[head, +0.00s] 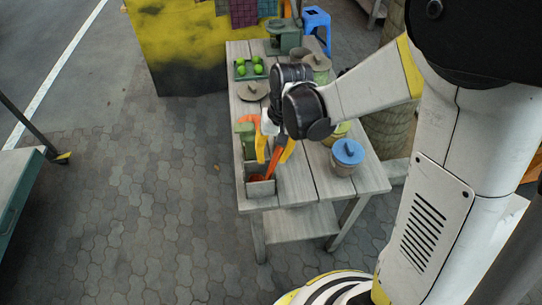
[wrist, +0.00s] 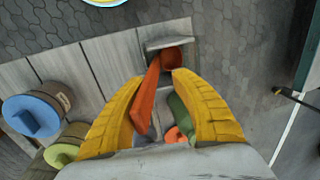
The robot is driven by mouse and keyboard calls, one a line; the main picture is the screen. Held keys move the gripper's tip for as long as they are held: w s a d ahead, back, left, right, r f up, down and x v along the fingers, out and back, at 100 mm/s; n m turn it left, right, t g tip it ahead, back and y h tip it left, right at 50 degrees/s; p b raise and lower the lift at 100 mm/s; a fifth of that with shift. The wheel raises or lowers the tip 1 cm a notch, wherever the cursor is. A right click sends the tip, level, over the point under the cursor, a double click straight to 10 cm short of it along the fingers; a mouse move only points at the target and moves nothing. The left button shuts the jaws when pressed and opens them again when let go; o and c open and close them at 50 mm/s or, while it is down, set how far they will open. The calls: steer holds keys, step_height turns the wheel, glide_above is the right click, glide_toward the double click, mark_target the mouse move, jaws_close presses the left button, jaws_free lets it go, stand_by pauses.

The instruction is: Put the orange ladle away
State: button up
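The orange ladle (wrist: 147,100) has its rounded end low in a small grey wooden holder (head: 262,189) at the near left corner of the table. Its handle slants up out of the holder, and it also shows in the head view (head: 273,163). My gripper (wrist: 160,80) is above the holder with its yellow fingers apart, pointing down. The handle lies between them, close to the left finger in the wrist view; I cannot tell whether it touches. The holder's wall (wrist: 166,42) shows beyond the fingertips.
A blue-lidded pot (head: 346,158) and a pot with a yellow-green lid (head: 340,130) stand to the right. A green object (head: 245,130) is just behind the holder. A tray with several green fruits (head: 249,68) lies farther back. The front planks are clear.

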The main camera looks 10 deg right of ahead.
steer(key=r, duration=0.2)
steer(key=d+r, duration=0.1)
steer(key=r, duration=0.4)
steer(key=shift+d+r, duration=0.15)
steer(key=shift+r, duration=0.2)
steer(key=shift+s+d+r, duration=0.1)
steer(key=shift+s+r, duration=0.05)
steer(key=shift+r, duration=0.05)
steer(key=s+d+r+t+h, duration=0.1)
steer(key=s+d+r+t, duration=0.6)
steer(key=s, duration=0.3)
steer(key=shift+s+d+h, duration=0.25)
steer(key=shift+d+h, duration=0.15)
steer(key=shift+d, duration=0.25)
